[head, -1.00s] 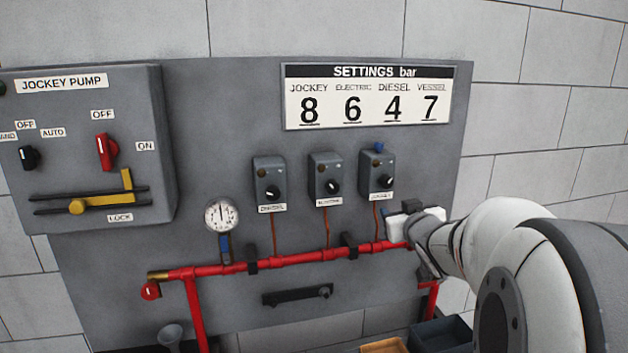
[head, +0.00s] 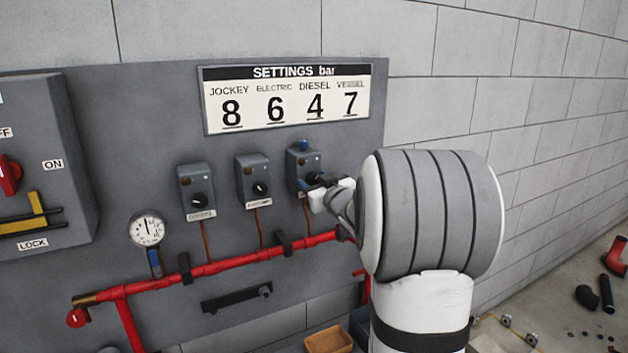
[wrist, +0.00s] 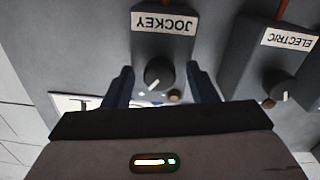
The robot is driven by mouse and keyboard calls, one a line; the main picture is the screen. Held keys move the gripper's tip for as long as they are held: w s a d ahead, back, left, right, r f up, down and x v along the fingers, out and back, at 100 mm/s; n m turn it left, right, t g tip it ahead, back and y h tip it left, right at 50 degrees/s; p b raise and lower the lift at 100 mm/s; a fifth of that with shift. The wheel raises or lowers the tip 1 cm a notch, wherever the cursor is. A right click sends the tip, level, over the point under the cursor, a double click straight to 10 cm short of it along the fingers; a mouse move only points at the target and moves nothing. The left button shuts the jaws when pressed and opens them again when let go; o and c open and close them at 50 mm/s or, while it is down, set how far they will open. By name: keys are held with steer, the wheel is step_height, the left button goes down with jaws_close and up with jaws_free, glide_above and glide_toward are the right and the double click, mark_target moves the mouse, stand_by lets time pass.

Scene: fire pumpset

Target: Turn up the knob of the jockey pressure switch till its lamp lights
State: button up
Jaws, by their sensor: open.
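The jockey pressure switch (head: 297,164) is the rightmost of three grey boxes on the panel, with a blue part on top. In the wrist view its JOCKEY label (wrist: 163,22) appears upside down. Its dark round knob (wrist: 158,74) shows a white mark pointing to the lower left there. The small brownish lamp (wrist: 175,96) beside the knob looks unlit. My gripper (wrist: 160,78) is open, with one finger on each side of the knob; I cannot tell whether either touches. In the head view my gripper (head: 322,190) is at the switch's front and partly hides it.
The electric switch (head: 253,180) and the diesel switch (head: 197,191) stand to the left. The settings board (head: 287,128) hangs above, reading 8 for jockey. A red pipe (head: 240,264) runs below, with a gauge (head: 148,229) at left. A wooden tray (head: 330,341) is below.

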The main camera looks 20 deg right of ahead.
steer(key=c, duration=1)
steer(key=shift+o, duration=0.2)
steer(key=shift+m, duration=0.5)
steer(key=o, duration=1)
steer(key=shift+c, duration=0.2)
steer(key=s+b, duration=0.2)
steer(key=s, duration=0.5)
steer(key=shift+s, duration=0.4)
